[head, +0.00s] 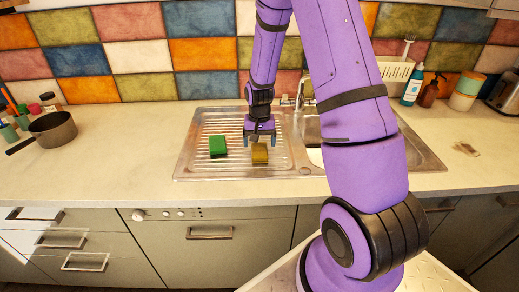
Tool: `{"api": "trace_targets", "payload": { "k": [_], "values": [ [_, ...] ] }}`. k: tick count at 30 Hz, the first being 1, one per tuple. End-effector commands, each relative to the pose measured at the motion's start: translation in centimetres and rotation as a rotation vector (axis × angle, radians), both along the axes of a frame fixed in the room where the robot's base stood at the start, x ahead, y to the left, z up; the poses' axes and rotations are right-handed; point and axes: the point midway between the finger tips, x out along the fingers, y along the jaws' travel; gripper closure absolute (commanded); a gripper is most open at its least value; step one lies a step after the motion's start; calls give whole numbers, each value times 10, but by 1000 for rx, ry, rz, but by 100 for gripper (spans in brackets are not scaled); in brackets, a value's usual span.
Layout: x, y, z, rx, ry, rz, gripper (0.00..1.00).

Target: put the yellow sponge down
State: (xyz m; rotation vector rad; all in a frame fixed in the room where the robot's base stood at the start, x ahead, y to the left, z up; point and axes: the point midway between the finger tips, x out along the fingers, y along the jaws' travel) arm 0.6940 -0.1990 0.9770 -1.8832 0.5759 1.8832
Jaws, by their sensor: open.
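The yellow sponge (260,154) sits on the ribbed metal drainboard (205,166), near its right side. It looks dull yellow-brown. My gripper (260,142) is just above and behind it, pointing down, with its fingers apart. The sponge is below the fingers, and I cannot tell whether they touch it.
The sink basin (315,155) is to the right, partly hidden by my purple arm. A dark saucepan (52,131) stands on the left counter. Bottles (428,93) and a canister (465,92) stand at the back right. The counter left of the drainboard (125,150) is clear.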

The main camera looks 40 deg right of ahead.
Motion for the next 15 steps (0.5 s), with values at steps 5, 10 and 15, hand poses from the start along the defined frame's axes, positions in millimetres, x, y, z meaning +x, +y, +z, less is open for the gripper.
{"api": "trace_targets", "payload": {
  "k": [5, 10, 15],
  "values": [
    [1, 0, 36, -1, -4, 1, 14],
    [1, -1, 62, -1, -3, -1, 14],
    [0, 0, 75, -1, -2, 0, 14]
  ]
}}
